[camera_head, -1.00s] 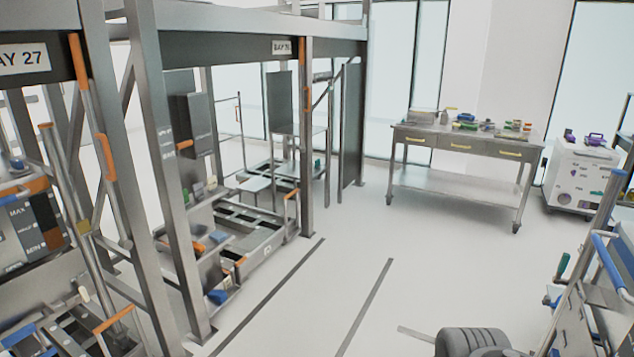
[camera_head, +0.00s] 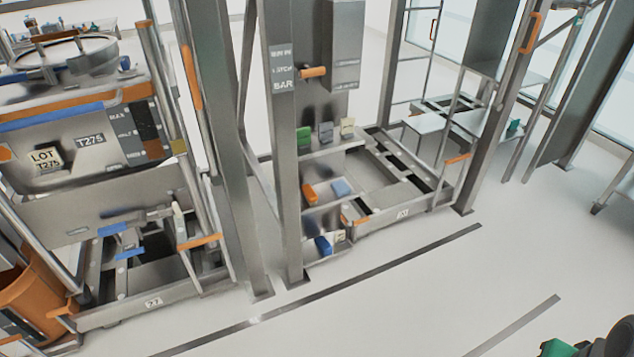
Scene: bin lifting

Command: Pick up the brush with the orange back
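On the middle shelf of the post unit between the two bays sits a small block with an orange face (camera_head: 310,194). It could be the orange-backed brush, but no bristles can be made out at this size. A light blue block (camera_head: 341,188) lies to its right. The shelf above holds a green block (camera_head: 304,139), a grey-blue block (camera_head: 326,131) and a beige block (camera_head: 347,126). The lowest shelf holds a blue block (camera_head: 323,245) and a beige one (camera_head: 340,237).
A steel bin labelled T275 (camera_head: 50,185) stands in the left bay, with an orange bucket (camera_head: 32,298) before it. Steel posts (camera_head: 285,180) flank the shelves. The floor (camera_head: 400,300) in front is clear, with dark stripes. A dark object with a green part (camera_head: 560,348) cuts the bottom right corner.

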